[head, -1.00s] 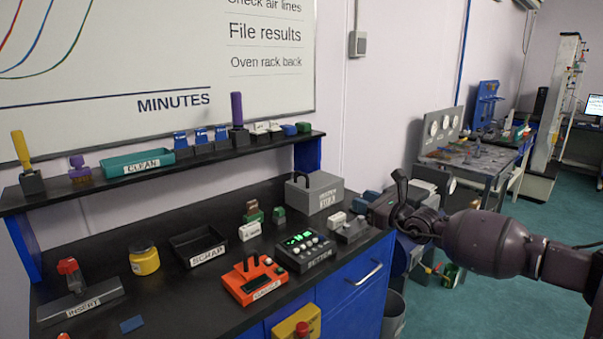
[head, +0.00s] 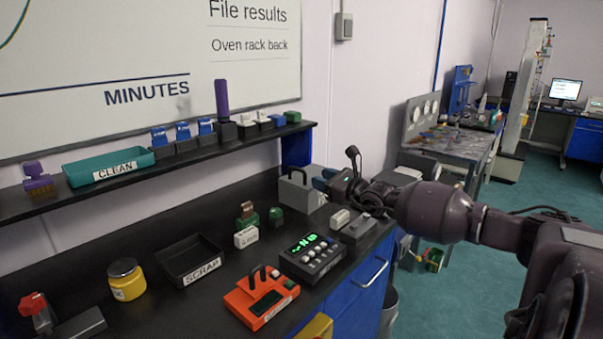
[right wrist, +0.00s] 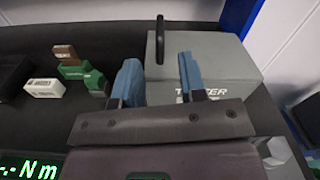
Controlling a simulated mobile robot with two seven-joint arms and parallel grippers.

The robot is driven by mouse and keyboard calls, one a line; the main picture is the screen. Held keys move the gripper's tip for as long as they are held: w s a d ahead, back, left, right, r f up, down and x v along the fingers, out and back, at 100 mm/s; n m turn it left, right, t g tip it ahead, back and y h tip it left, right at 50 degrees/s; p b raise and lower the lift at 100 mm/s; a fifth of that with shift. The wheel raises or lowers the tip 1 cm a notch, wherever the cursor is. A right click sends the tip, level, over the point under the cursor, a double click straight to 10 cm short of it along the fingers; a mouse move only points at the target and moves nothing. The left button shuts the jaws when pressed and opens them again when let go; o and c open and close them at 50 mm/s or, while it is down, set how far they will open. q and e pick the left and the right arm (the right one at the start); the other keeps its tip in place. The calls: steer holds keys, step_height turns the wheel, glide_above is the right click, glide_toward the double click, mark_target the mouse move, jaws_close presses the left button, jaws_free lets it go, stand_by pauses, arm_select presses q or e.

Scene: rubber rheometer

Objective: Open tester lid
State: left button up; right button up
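The tester (head: 294,198) is a grey box with a black handle (head: 296,174) on top, at the back right of the bench. In the right wrist view its grey top (right wrist: 222,52) lies ahead, with the black handle (right wrist: 160,40) standing up and the lid looking shut. My right gripper (head: 324,181) is at the tester's right side in the head view. In the right wrist view its two blue fingers (right wrist: 160,82) are apart with nothing between them. They cover part of the tester's front and label. The handle is beyond the fingertips. My left gripper is not in view.
A black device with green digits (head: 312,256) and an orange device (head: 261,297) stand in front of the tester. Green blocks and a white block (head: 246,236) are to its left. A small white item (head: 340,219) lies near the bench's right edge. A shelf (head: 225,145) runs behind.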

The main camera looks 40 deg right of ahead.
mark_target(303, 171)
steer(key=shift+w+a+b, duration=0.15)
steer(key=shift+w+b, duration=0.15)
steer(key=shift+w, duration=1.65)
steer(key=shift+w+a+b, duration=0.15)
steer(key=shift+w+b, duration=0.1)
steer(key=shift+w, duration=1.7)
jaws_close()
